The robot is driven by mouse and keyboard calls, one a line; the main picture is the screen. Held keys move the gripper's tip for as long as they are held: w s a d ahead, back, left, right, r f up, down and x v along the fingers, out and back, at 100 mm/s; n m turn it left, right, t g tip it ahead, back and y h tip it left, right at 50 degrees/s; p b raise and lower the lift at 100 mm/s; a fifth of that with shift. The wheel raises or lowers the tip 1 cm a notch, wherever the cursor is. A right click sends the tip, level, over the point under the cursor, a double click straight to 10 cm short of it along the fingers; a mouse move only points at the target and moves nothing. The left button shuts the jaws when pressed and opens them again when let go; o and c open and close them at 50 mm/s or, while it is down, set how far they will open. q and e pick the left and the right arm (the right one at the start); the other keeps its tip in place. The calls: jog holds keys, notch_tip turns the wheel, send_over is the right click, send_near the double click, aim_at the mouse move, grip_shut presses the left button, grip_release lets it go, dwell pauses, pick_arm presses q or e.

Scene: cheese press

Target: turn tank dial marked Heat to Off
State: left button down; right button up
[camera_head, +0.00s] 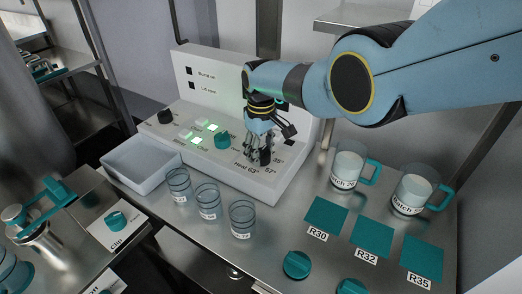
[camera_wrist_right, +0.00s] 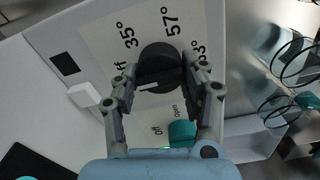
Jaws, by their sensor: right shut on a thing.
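The Heat dial (camera_wrist_right: 160,64) is a round black knob on the white tank panel (camera_head: 222,172), seen in the right wrist view. The marks 35°, 57° and a partly covered 63° stand around it, with a cut-off "ff" at its left. A short white line shows at the knob's lower edge; I cannot tell which mark the dial points to. My right gripper (camera_head: 262,158) reaches down onto the panel, and its fingers close on the knob from both sides. In the head view the gripper hides the dial. My left gripper is not in view.
A teal knob (camera_head: 222,141) and a black knob (camera_head: 165,117) are on the same panel, with lit green buttons between. Several clear cups, such as one (camera_head: 208,200), stand in front. A white tray (camera_head: 142,166) is left.

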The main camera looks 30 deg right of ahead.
aim_at(261, 149)
jog(key=o, duration=1.2)
notch_tip(261, 149, up, 12)
jog(key=shift+r, duration=0.1)
